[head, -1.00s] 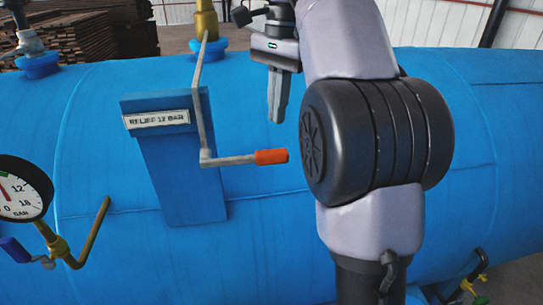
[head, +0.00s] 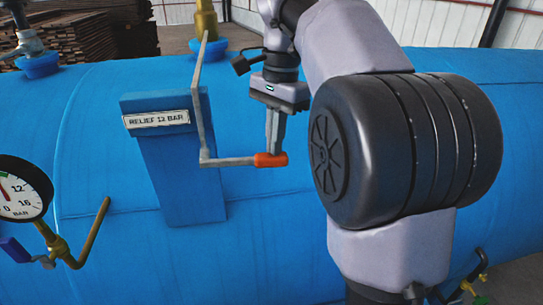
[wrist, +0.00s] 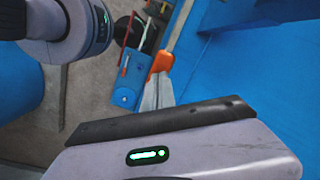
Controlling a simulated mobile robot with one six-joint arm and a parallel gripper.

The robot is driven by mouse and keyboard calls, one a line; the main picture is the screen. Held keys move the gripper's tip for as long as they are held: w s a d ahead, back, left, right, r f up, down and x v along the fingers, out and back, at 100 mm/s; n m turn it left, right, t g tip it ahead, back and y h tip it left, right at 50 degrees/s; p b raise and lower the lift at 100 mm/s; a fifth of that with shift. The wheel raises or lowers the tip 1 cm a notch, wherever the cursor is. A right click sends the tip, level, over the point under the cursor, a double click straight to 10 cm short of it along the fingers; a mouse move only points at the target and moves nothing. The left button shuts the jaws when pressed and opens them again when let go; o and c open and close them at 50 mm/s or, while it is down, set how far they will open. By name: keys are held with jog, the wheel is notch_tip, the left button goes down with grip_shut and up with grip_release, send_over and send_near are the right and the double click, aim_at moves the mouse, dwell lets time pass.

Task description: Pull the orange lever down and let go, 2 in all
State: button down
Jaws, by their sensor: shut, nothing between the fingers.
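The orange lever grip (head: 270,160) is at the end of a grey cranked rod (head: 202,110) in front of the blue relief box labelled "RELIEF 12 BAR" (head: 157,119). My gripper (head: 273,150) points down with its fingers shut and empty. In the head view its tips meet the top of the orange grip; they look to be touching it. In the wrist view the orange grip (wrist: 162,63) shows just beyond the fingertips (wrist: 156,80). The grip is not between the fingers.
The large blue vessel (head: 110,180) fills the background. A round pressure gauge (head: 20,188) and a brass pipe (head: 92,235) stand at the left. A brass fitting (head: 206,24) rises behind the rod's top. Below the grip the space in front of the vessel looks clear.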

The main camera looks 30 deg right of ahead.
aim_at(274, 159)
jog(key=shift+f, duration=0.1)
notch_tip(274, 159, down, 4)
jog(key=b, duration=0.3)
jog(key=shift+f, duration=0.2)
jog(key=shift+r, duration=0.15)
jog(key=shift+w+d+r+p, duration=0.1)
jog(key=shift+d+r+p, duration=0.2)
jog(key=shift+p, duration=0.1)
jog(key=w+d+r+p, duration=0.1)
jog(key=d+r+p, duration=0.1)
jog(key=r, duration=0.5)
jog(key=shift+d+r, duration=0.4)
jog(key=shift+d, duration=0.2)
jog(key=shift+w, duration=0.1)
